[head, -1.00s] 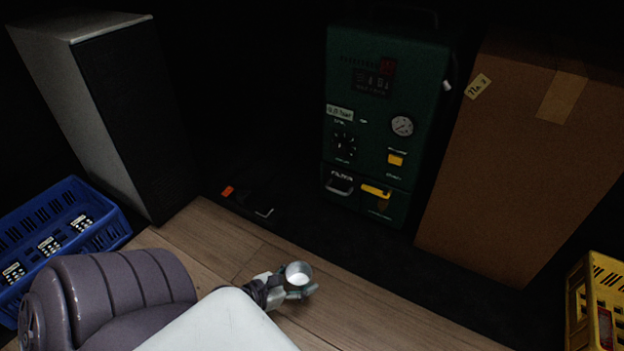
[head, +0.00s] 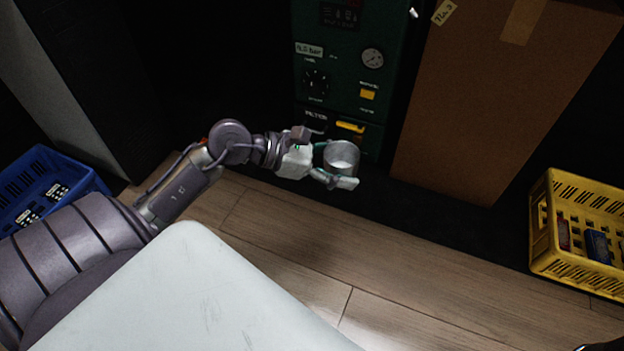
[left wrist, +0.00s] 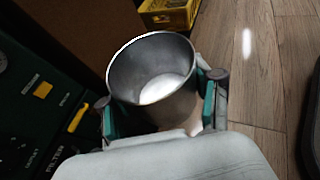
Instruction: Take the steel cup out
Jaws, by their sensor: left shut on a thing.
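The steel cup (head: 342,158) is held in my left gripper (head: 337,165), in front of the green machine in the head view. The gripper is shut on it, with one finger on each side of the cup. In the left wrist view the steel cup (left wrist: 150,75) has its open mouth showing, with a bright inside bottom and nothing seen in it. The teal finger pads of my left gripper (left wrist: 160,108) press on its left and right sides. My right gripper does not show.
A green machine (head: 345,80) with a gauge stands behind the cup. A tall cardboard box (head: 490,100) is right of it. A yellow crate (head: 560,262) with items stands at right, a blue crate (head: 85,178) at left. The wooden floor (head: 400,270) between is largely bare.

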